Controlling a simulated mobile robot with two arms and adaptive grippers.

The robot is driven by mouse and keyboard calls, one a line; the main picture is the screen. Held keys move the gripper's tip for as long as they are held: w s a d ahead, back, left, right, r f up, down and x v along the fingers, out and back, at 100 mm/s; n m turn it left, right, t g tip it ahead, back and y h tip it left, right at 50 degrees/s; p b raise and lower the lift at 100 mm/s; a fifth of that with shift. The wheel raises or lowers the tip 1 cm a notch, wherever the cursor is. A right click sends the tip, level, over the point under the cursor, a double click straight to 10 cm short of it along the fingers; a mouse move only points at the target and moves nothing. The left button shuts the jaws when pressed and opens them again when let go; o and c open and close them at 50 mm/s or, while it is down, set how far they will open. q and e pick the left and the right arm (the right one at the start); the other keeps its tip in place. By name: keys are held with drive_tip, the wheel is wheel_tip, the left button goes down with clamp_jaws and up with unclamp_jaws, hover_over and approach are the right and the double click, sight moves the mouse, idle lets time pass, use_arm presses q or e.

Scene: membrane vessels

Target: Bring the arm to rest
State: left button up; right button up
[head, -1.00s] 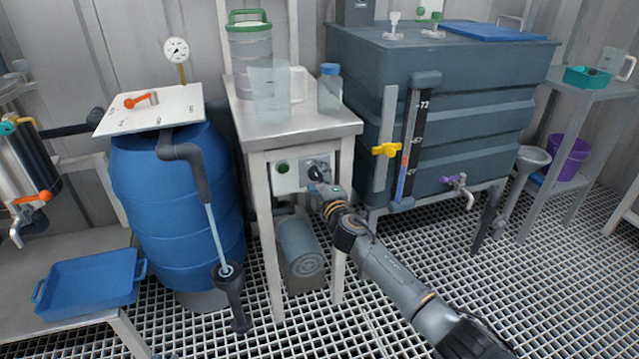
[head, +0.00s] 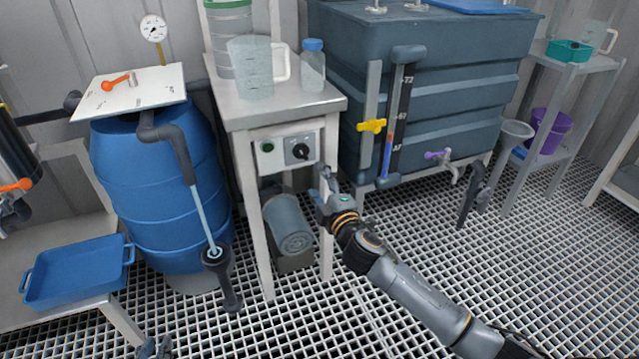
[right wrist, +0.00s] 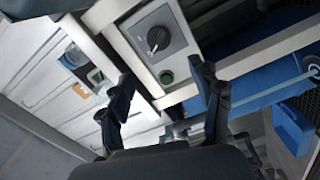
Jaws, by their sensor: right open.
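My right arm reaches in from the lower right of the head view. Its gripper (head: 326,188) is just below and right of the control box (head: 275,160), apart from the black knob (head: 300,151). In the right wrist view the two fingers of the right gripper (right wrist: 168,95) are spread with nothing between them; the knob (right wrist: 157,39) and green button (right wrist: 167,76) show beyond them. Only a bit of my left gripper (head: 155,348) shows at the bottom edge of the head view; its fingers are not clear.
The steel stand (head: 270,115) carries a clear jug (head: 250,70) and a blue-capped bottle (head: 312,68). A blue barrel (head: 160,200) is at left, a grey tank (head: 450,75) at right, a blue tray (head: 78,272) at lower left. The grating floor (head: 400,250) right of the stand is open.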

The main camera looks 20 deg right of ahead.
idle(0.3)
